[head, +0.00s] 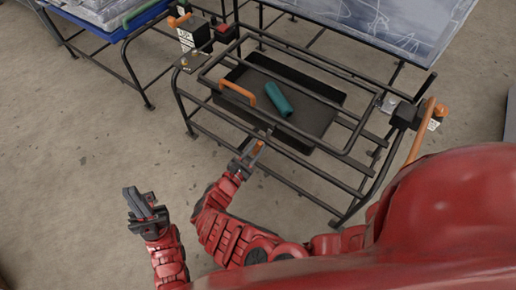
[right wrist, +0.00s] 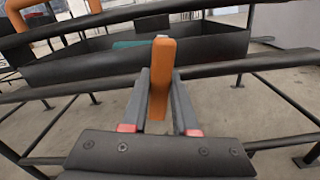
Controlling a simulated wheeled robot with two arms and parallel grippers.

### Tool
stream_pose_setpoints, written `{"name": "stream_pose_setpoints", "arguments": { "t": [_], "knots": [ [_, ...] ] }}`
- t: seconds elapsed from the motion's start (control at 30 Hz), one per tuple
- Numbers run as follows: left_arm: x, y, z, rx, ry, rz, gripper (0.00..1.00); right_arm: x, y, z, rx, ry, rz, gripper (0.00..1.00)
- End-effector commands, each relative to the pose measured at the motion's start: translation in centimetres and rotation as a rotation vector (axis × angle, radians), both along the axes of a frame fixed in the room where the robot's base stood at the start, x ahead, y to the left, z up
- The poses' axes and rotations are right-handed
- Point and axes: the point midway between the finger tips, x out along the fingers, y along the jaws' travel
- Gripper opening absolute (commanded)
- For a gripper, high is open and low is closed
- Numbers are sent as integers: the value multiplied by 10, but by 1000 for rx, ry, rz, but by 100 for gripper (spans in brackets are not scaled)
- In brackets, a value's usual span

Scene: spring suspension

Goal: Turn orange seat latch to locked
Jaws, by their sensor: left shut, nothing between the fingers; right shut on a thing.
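The orange latch (head: 257,147) sits on the near rail of the black tubular seat frame (head: 305,178). My right gripper (head: 248,155) is shut on it. In the right wrist view the latch (right wrist: 161,70) stands upright between the two fingers of the right gripper (right wrist: 160,92), with a pale tip on top. Its lower end shows between the fingers; its pivot is not clear. My left gripper (head: 146,205) is shut and empty over bare floor, to the left of the frame and apart from it.
A black tray (head: 320,118) inside the frame holds a teal cylinder (head: 278,100). An orange loop handle (head: 237,92) rises at the tray's left. An orange lever (head: 416,135) stands at the frame's right end. A blue-edged table (head: 104,34) is back left. Floor at left is clear.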

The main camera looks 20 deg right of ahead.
Motion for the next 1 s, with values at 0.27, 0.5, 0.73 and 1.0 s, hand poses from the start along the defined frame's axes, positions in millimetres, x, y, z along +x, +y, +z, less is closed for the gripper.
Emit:
{"name": "stream_pose_setpoints", "arguments": {
  "t": [0.27,0.5,0.73,1.0],
  "knots": [
    [-1,0,-3,4,-3,1,0,1,0,-1,-101,134,-3,0],
    [-1,0,-4,6,-5,1,0,2,1,-1,-145,188,-2,0],
    [-1,0,-4,6,-5,1,0,2,1,-1,-156,203,-2,0],
    [-1,0,-4,7,-5,1,0,2,1,-1,-157,202,-3,0]
  ]
}}
